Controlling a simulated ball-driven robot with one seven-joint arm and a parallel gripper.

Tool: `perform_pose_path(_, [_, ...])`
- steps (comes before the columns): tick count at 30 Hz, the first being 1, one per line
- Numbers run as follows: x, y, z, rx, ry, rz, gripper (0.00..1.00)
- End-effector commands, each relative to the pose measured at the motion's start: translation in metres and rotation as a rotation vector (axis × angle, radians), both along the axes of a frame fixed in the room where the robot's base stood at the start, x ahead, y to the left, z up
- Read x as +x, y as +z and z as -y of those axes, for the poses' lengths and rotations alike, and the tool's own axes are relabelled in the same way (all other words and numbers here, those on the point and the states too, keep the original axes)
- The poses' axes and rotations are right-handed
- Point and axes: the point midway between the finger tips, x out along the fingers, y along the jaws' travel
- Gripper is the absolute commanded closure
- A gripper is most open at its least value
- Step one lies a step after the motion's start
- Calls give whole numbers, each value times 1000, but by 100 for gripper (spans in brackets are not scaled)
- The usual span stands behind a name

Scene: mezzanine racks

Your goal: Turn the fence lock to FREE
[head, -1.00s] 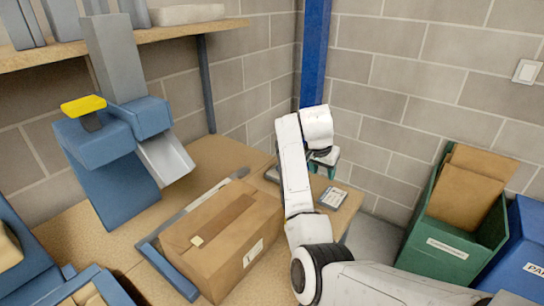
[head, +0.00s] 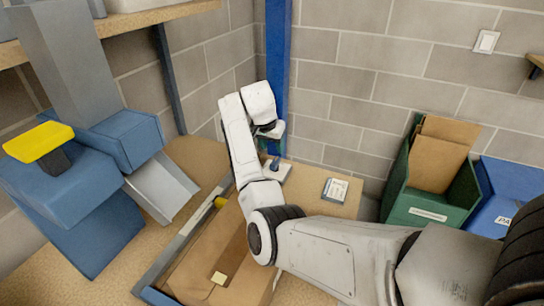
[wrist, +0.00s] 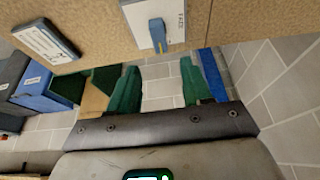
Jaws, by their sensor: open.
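The fence lock shows in the wrist view as a blue lever (wrist: 158,33) on a white plate (wrist: 173,12) at the top middle. Its lettering is too small to read surely. In the head view the blue lever (head: 275,166) stands on its white plate (head: 279,173) on the bench, just below my gripper (head: 270,132). In the wrist view my gripper (wrist: 160,90) is open, with two green fingers apart and nothing between them. The lever lies beyond the fingertips, and no contact shows. The fingertips are mostly hidden in the head view.
A cardboard box (head: 195,262) lies beside a rail (head: 185,240) on the bench, partly behind my arm. A small labelled device (head: 335,190) lies right of the lock. A blue machine (head: 70,190) stands left. Green (head: 425,208) and blue (head: 505,190) bins stand right.

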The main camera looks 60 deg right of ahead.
Motion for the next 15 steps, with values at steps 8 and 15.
perform_pose_path(8, [1,-48,19,4,1,-3,51])
perform_pose_path(15, [2,-72,30,2,1,-1,51])
